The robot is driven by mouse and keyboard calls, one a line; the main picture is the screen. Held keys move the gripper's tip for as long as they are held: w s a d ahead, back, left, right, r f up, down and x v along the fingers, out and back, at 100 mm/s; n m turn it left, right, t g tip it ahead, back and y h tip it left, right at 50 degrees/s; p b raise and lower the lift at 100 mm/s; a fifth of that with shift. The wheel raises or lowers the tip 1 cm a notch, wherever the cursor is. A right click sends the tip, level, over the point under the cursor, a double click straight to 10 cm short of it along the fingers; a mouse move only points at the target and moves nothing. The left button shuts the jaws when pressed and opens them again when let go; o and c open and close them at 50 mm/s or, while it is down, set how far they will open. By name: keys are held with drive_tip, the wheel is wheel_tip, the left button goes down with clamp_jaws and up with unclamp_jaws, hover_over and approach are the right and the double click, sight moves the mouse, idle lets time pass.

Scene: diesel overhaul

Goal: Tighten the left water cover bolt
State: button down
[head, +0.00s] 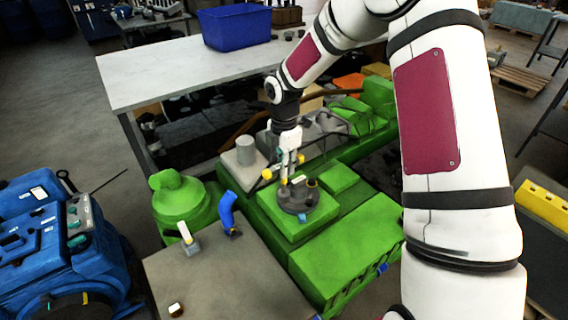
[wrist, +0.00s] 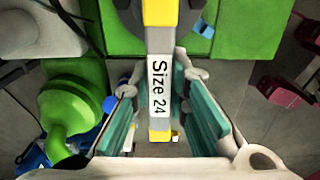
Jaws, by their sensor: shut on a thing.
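My gripper (head: 287,163) hangs over the green engine, just above the round dark grey cover (head: 308,196), which I take as the water cover. In the wrist view my gripper (wrist: 160,112) has its teal-padded fingers either side of a yellow and grey tool (wrist: 159,40) labelled "Size 24", and it is shut on it. The tool's yellow end (head: 267,174) also shows in the head view. Small fittings stand on the cover. I cannot make out the left bolt or whether the tool touches it.
A blue curved pipe (head: 227,210) and green dome (head: 178,197) stand left of the cover. A white workbench (head: 165,75) with a blue bin (head: 235,27) is behind.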

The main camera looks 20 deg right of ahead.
drive_tip(key=m, duration=0.8)
drive_tip(key=shift+b, duration=0.3)
drive_tip(key=m, duration=0.9)
drive_tip(key=shift+b, duration=0.3)
drive_tip(key=m, duration=0.7)
drive_tip(key=shift+f+m, duration=0.1)
drive_tip(key=shift+m, duration=0.3)
drive_tip(key=m, duration=0.8)
drive_tip(key=shift+w, duration=0.1)
